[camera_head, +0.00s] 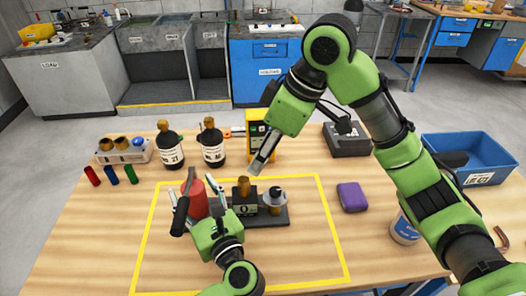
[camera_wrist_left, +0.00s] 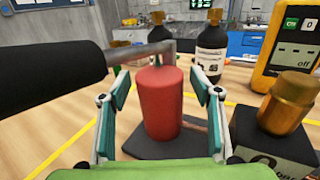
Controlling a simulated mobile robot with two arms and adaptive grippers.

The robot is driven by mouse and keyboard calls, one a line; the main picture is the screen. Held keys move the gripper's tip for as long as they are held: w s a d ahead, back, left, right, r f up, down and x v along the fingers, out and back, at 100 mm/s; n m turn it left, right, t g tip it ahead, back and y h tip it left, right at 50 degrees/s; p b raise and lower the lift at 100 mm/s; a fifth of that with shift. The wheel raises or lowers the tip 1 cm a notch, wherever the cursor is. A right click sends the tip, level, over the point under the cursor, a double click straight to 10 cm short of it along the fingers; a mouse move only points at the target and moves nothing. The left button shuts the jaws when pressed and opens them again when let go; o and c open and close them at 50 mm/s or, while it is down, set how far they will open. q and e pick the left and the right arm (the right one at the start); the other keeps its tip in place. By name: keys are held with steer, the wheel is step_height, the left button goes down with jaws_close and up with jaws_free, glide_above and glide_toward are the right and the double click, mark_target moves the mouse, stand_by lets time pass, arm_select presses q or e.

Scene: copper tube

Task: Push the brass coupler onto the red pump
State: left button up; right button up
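The red pump's upright cylinder (camera_head: 194,199) stands on a dark base plate (camera_head: 272,219) inside the yellow outline. In the left wrist view, the red cylinder (camera_wrist_left: 160,102) rises between the fingers of my left gripper (camera_wrist_left: 161,100), with visible gaps on both sides; the gripper is open. A metal bar with a thick black handle (camera_wrist_left: 50,70) crosses over the cylinder's top. A brass cylinder (camera_head: 244,187), perhaps the coupler, sits upright on a black block (camera_wrist_left: 275,148) right of the pump. My right gripper (camera_head: 259,164) hangs just above and behind the brass piece, apparently empty; its finger opening is unclear.
A round metal fitting with a brass part (camera_head: 275,199) stands right of the block. Two dark bottles (camera_head: 212,148), a yellow meter (camera_head: 256,131) and a black device (camera_head: 347,140) stand behind. A purple block (camera_head: 352,197) and blue bin (camera_head: 468,158) lie right.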

arm_select(q)
steer(key=v, duration=1.2)
stand_by(0.4)
